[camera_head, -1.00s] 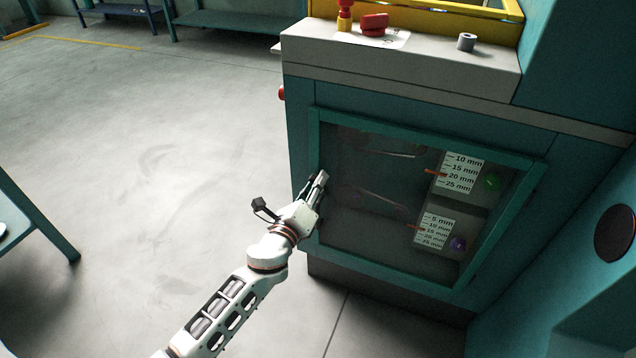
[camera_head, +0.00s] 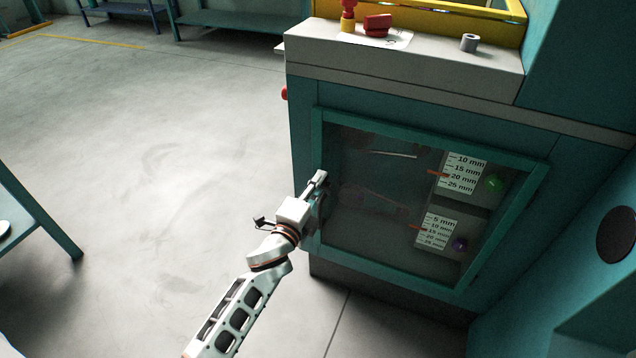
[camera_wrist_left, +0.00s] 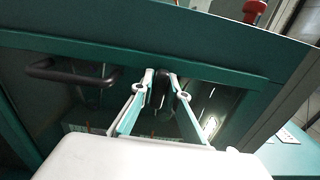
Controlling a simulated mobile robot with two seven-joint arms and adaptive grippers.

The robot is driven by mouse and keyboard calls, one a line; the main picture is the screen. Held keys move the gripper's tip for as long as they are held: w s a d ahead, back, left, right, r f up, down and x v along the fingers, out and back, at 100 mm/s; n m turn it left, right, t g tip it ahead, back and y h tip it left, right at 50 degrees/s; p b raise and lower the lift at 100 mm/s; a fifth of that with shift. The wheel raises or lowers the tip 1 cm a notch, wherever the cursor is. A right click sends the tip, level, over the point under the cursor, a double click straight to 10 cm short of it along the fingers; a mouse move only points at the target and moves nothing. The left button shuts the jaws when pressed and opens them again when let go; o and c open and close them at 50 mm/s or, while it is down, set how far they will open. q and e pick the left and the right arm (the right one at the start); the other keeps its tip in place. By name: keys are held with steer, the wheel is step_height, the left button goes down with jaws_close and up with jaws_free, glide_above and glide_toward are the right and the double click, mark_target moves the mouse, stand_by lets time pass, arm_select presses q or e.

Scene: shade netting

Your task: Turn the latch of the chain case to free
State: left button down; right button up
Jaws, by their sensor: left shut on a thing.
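The chain case is the teal-framed cover (camera_head: 420,130) with a clear window on the front of the machine. My left gripper (camera_head: 320,178) is at the left side of its frame. In the left wrist view the fingers (camera_wrist_left: 161,82) are closed on a dark upright piece, the latch (camera_wrist_left: 163,92), at the teal frame (camera_wrist_left: 190,66). The fingers hide part of the latch, so I cannot tell its exact turn. A black bar handle (camera_wrist_left: 75,73) is on the frame beside the gripper. My right gripper is not in view.
Behind the window are two scale cards (camera_head: 463,173), a green knob (camera_head: 494,183) and a purple knob (camera_head: 459,244). A red block (camera_head: 377,25) and a grey cylinder (camera_head: 469,42) stand on the ledge above. The floor (camera_head: 170,150) at left is clear.

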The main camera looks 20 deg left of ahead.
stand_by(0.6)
arm_select(q)
steer(key=c, duration=2)
jaws_free()
steer(key=shift+c, duration=0.2)
steer(key=shift+s, duration=0.25)
steer(key=s, duration=1.1)
steer(key=shift+s+a, duration=0.2)
steer(key=shift+s, duration=0.05)
